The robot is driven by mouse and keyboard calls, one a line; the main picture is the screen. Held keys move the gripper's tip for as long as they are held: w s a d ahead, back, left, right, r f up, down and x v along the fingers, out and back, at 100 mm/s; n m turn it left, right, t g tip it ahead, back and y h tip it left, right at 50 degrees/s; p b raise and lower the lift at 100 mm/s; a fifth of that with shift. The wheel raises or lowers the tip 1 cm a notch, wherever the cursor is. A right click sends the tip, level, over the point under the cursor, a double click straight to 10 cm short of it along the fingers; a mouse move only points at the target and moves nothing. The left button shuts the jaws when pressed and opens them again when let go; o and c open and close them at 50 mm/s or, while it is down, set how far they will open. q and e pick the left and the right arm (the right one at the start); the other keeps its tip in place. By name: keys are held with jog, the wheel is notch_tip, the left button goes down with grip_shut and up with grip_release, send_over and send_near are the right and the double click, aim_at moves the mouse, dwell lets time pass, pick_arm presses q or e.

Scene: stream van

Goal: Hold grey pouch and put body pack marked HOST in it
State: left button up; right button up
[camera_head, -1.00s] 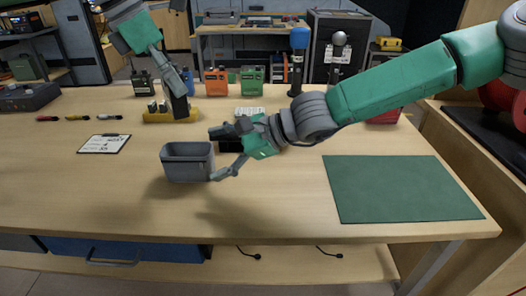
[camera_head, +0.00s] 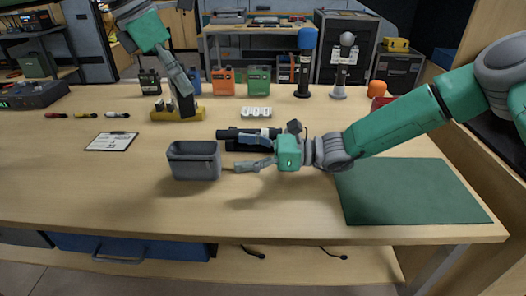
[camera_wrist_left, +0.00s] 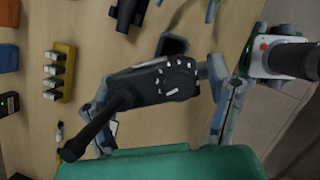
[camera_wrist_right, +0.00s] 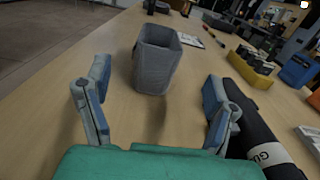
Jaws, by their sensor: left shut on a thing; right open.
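The grey pouch (camera_head: 194,165) stands upright on the table with its open top up; the right wrist view shows it too (camera_wrist_right: 157,60). My left gripper (camera_head: 184,103) is shut on a black body pack, held over the yellow rack in the head view. In the left wrist view the body pack (camera_wrist_left: 155,85) sits between the fingers, with small white marks on its face; I cannot read a HOST label. My right gripper (camera_head: 245,166) is open and empty, low over the table just right of the pouch. Its fingers (camera_wrist_right: 155,110) point at the pouch without touching it.
A dark long item (camera_head: 248,134) with a pale band lettered "GU" (camera_wrist_right: 270,154) lies behind the right gripper. The yellow rack (camera_head: 160,115) holds small packs. A clipboard (camera_head: 111,141) lies left of the pouch, a green mat (camera_head: 410,190) right. The front table is clear.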

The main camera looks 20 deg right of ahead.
aim_at(219, 151)
jog(key=shift+x, duration=3.1)
jog(key=c, duration=1.2)
